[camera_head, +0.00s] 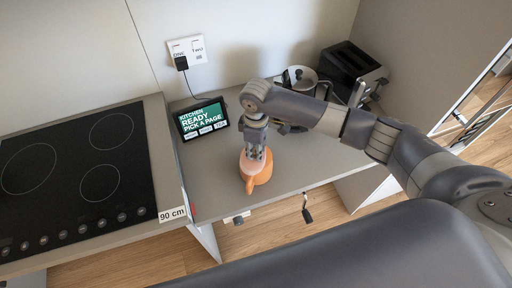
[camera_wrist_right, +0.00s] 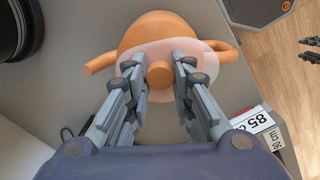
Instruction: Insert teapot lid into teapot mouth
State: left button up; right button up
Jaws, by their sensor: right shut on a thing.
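The orange teapot (camera_head: 263,174) stands on the grey counter near its front edge, and its spout points towards that edge. In the right wrist view the teapot body (camera_wrist_right: 158,27) shows behind the lid, with the spout at left and the handle at right. The pale pinkish lid (camera_wrist_right: 201,48) has an orange knob. My right gripper (camera_wrist_right: 159,73) is shut on the lid by this knob, one finger on each side. In the head view the right gripper (camera_head: 257,156) is directly over the teapot. The lid covers the mouth from sight, so I cannot tell whether it is seated.
A tablet (camera_head: 202,119) stands behind and left of the teapot, and a black cooktop (camera_head: 75,180) lies further left. A black toaster (camera_head: 350,70) and a pot (camera_head: 301,77) stand at the back right. A crank (camera_head: 307,210) hangs at the counter's front.

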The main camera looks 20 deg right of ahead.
jog(key=shift+f, duration=0.1)
jog(key=o, duration=1.1)
jog(key=shift+c, duration=0.2)
